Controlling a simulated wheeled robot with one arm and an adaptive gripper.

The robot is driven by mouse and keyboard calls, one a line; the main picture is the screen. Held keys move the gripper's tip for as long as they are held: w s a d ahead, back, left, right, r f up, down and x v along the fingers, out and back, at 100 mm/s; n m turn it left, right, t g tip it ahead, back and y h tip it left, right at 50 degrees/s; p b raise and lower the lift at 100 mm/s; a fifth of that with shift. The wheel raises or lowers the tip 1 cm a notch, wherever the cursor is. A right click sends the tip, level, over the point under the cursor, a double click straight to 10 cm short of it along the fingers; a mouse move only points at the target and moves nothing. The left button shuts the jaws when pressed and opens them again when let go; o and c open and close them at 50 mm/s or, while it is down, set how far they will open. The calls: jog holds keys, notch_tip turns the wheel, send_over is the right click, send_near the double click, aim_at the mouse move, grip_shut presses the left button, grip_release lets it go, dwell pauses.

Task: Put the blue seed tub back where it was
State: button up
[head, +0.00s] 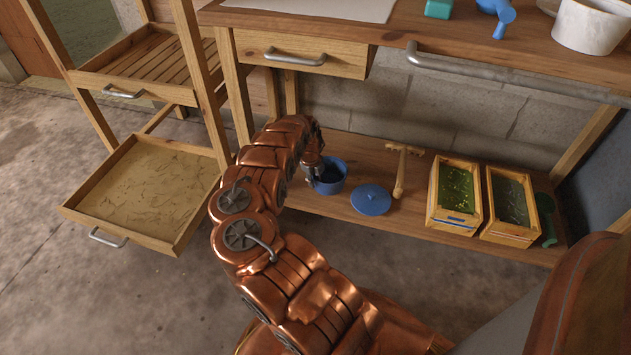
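The blue tub (334,186) is on the low wooden shelf under the bench, upright and without a lid on it. A round blue lid (371,200) with a small knob lies on the shelf to its right, apart from it. My copper arm reaches in from the front. My gripper (316,176) is at the left rim of the tub and covers part of it. The fingers are small and partly hidden, so I cannot tell whether they are shut on the rim. The tub's inside looks dark; I cannot make out its contents.
An open drawer (150,190) juts out at left. The bench top, with a rail (500,76), overhangs the shelf.

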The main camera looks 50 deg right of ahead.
notch_tip(320, 180, up, 10)
jog(key=a+p, duration=0.1)
jog(key=p, duration=0.2)
jog(key=shift+a+f+p, duration=0.2)
jog(key=shift+a+p, duration=0.05)
jog(key=shift+p, duration=0.1)
